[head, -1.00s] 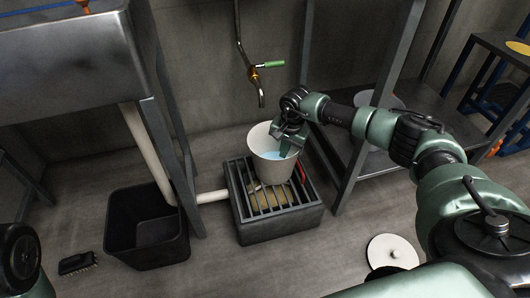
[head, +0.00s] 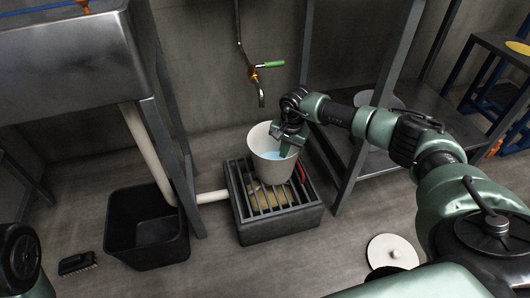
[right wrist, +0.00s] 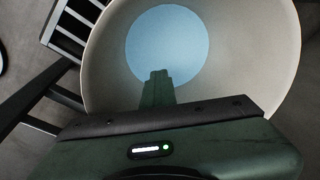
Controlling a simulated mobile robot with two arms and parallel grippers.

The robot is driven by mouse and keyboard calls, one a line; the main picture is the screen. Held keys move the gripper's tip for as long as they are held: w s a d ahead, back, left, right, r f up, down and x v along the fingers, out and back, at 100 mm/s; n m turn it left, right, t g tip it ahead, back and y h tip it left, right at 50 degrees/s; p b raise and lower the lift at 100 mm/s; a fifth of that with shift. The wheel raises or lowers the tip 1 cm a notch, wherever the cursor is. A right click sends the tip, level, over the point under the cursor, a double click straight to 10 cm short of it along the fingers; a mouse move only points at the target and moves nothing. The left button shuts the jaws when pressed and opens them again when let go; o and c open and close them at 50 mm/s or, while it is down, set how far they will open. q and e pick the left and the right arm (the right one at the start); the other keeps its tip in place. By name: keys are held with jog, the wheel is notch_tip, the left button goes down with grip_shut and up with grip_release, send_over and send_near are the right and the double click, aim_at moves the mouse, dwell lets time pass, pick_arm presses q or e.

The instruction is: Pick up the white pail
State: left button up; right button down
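The white pail (head: 271,166) is upright over the slatted grate of a dark floor drain box, with pale blue showing inside it. My right gripper (head: 290,141) is at the pail's right rear rim, pointing down, and seems closed on the wall. In the right wrist view, the pail (right wrist: 245,60) fills the middle, and one finger (right wrist: 157,92) shows inside it. The other finger is hidden. I cannot tell whether the pail's base touches the slats. My left gripper is not in view.
The drain box (head: 280,226) sits below a tap (head: 262,80) with a green handle. A black bin (head: 146,230) and a brush (head: 77,263) are to the left. A metal shelf (head: 365,155) stands close on the right. A white lid-like disc (head: 392,250) lies front right.

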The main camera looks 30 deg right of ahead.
jog(key=c, duration=1.5)
grip_release()
jog(key=shift+c, duration=0.2)
